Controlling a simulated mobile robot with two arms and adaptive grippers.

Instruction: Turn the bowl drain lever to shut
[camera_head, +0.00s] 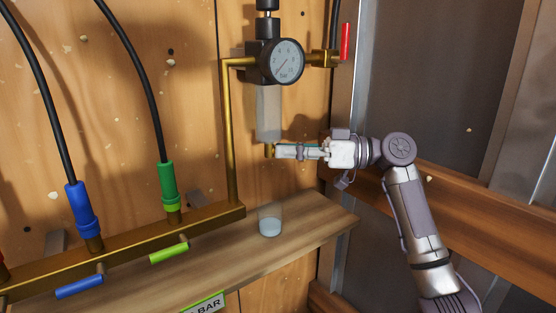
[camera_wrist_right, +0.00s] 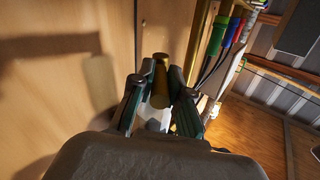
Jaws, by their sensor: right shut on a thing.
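The clear filter bowl (camera_head: 268,112) hangs below the pressure gauge on the wooden wall. A small brass drain piece (camera_head: 269,151) shows just under the bowl. My right gripper (camera_head: 278,152) comes in from the right, level with it, fingers pointing left. In the right wrist view, a brass piece (camera_wrist_right: 160,75) sits between the two fingertips of the gripper (camera_wrist_right: 160,88), which are shut on it. The lever itself is mostly hidden by the fingers, so I cannot tell its angle. My left gripper is not in view.
A glass cup (camera_head: 270,221) with some liquid stands on the wooden shelf (camera_head: 315,222) below the bowl. A brass pipe (camera_head: 229,130) runs down left of the bowl. The gauge (camera_head: 286,61) and a red lever (camera_head: 345,42) are above. Blue and green hose couplings are at left.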

